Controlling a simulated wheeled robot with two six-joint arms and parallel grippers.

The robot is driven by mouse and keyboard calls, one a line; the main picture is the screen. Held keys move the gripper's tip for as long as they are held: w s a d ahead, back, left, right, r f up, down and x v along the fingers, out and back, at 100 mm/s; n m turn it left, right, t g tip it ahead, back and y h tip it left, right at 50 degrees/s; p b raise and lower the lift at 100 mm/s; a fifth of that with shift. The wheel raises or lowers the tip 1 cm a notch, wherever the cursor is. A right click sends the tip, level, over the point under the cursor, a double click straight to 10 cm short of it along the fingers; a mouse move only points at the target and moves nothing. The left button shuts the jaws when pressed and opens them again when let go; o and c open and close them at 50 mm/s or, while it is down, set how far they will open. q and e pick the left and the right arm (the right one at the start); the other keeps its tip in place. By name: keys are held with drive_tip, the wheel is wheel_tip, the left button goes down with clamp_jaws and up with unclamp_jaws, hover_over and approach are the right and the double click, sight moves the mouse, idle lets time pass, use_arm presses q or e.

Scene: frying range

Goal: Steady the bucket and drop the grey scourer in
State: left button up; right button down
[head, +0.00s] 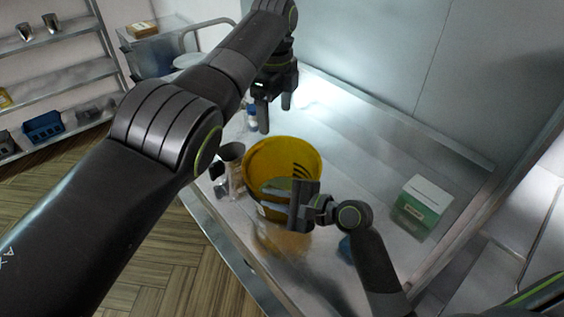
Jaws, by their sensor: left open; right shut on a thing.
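The yellow bucket (262,158) stands upright on the steel counter, its open mouth facing up. My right gripper (291,204) is at the bucket's near right side, in front of its mouth and wall. It is shut on what looks like the grey scourer (277,184), a flat grey-green patch against the bucket's opening. The gripper partly hides it, so its outline is unclear. My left gripper (275,116) is open and empty, fingers down, beyond the bucket at the back left and apart from it.
A green and white box (422,207) stands on the counter at the right. A dark cup (231,153) and small containers are close to the bucket's left. A blue item (345,248) lies partly behind my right arm. The counter between bucket and box is clear.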

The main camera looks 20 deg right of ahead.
drive_tip(key=c, duration=1.3)
unclamp_jaws()
drive_tip(key=shift+s+d+r+p, duration=0.15)
drive_tip(key=shift+s+d+p, duration=0.15)
drive_tip(key=shift+p+v, duration=2.05)
drive_tip(key=shift+v, duration=6.25)
